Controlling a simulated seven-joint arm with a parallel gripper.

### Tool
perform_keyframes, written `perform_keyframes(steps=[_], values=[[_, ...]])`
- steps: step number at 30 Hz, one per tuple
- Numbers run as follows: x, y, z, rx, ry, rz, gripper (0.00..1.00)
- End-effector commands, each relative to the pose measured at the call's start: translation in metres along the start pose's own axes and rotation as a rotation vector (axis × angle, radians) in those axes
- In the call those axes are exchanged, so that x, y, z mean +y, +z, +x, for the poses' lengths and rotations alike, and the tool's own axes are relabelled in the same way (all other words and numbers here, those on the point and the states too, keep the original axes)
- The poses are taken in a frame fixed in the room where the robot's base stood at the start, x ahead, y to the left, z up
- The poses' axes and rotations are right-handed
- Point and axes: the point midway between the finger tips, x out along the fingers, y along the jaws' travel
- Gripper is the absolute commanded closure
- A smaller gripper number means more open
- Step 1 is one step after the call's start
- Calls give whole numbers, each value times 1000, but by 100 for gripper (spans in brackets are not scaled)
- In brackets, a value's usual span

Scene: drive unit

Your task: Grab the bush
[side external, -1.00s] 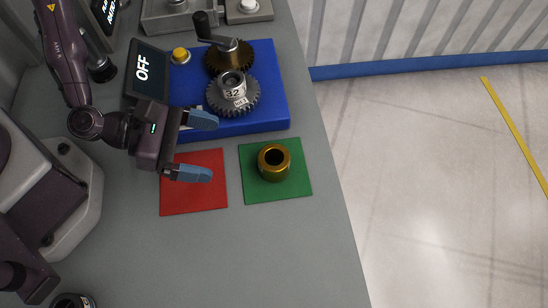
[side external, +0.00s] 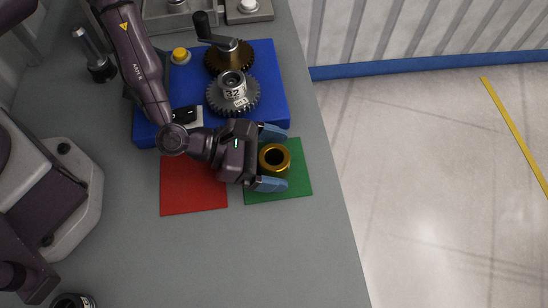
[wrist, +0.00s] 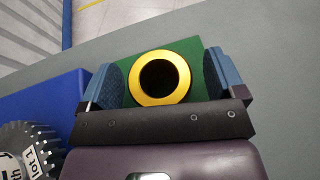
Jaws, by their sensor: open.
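The bush is a gold, ring-shaped bushing (side external: 274,159) with a dark bore, standing upright on the green square (side external: 292,190). In the wrist view the bush (wrist: 160,97) lies between the two blue finger pads. My gripper (side external: 273,158) is open, with one finger on each side of the bush. A gap shows between the bush and each pad, wider on the right in the wrist view. The lower part of the bush is partly hidden by my gripper in the wrist view.
A red square (side external: 190,190) lies left of the green one. Behind stands a blue base (side external: 272,75) with a steel gear (side external: 234,105), a brown gear (side external: 218,57) with a crank, and a yellow button (side external: 180,55). The grey table (side external: 270,250) is clear in front.

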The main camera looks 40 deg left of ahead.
Motion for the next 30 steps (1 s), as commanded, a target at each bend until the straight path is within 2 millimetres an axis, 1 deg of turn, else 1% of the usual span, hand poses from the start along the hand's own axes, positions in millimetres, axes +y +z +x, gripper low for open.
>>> perform_keyframes(steps=[5,6,8,9,11,12,15,23,26,30], values=[[0,0,0,0,0,-1,12],[0,0,0,0,0,-1,14],[0,0,0,0,0,0,28],[0,0,0,0,0,0,37],[0,0,0,0,0,0,51],[0,0,0,0,0,0,60],[0,0,0,0,0,0,82],[0,4,-1,-4,1,1,82],[1,14,-4,-7,2,0,82],[1,38,-15,-8,2,1,82]])
